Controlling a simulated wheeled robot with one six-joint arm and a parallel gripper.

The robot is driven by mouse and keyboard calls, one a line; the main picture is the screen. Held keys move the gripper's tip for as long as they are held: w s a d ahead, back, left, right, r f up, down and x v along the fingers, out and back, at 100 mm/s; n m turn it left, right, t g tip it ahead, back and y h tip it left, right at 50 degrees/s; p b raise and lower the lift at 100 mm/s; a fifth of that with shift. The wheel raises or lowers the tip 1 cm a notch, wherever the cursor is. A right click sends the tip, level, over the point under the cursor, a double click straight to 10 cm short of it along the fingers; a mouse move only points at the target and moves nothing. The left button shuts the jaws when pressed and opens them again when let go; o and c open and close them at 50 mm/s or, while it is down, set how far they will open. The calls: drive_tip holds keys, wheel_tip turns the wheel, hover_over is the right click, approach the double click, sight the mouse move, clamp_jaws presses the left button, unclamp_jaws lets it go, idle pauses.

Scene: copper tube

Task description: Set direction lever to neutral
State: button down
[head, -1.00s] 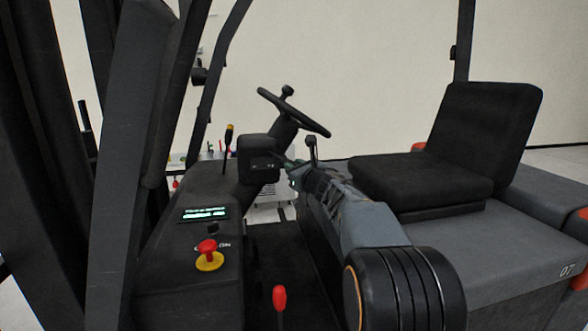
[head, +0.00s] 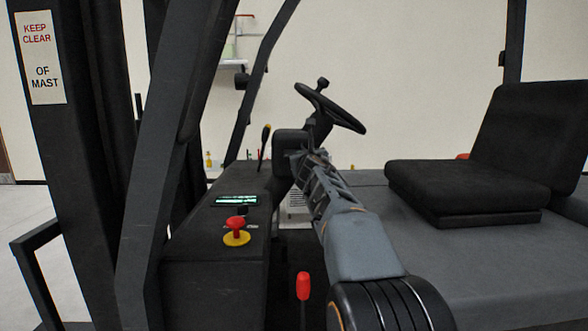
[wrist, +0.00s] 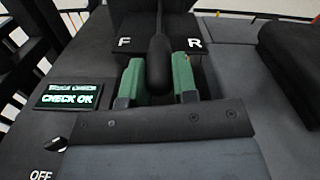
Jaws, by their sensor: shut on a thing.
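The direction lever (wrist: 158,62) is a black rod with a thick rounded grip, standing about midway between the white F and R on a dark housing (wrist: 190,24) in the wrist view. My gripper (wrist: 159,76) has green finger pads on both sides of the grip and is shut on it. In the head view my gripper is at the steering column, beyond the end of my arm, and I cannot make out its fingers or the lever there.
The steering wheel (head: 330,107) is just above and beyond my arm. A red and yellow stop button (head: 236,230) and a lit display (head: 235,200) reading CHECK OK sit on the console at left. A red-knobbed lever (head: 303,286) stands near my arm. The seat (head: 470,180) is at right.

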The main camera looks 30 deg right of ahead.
drive_tip(key=c, duration=0.9)
unclamp_jaws()
drive_tip(key=v, duration=1.3)
drive_tip(key=shift+s+a, duration=0.2)
drive_tip(key=shift+s, duration=0.15)
drive_tip(key=shift+r, duration=0.1)
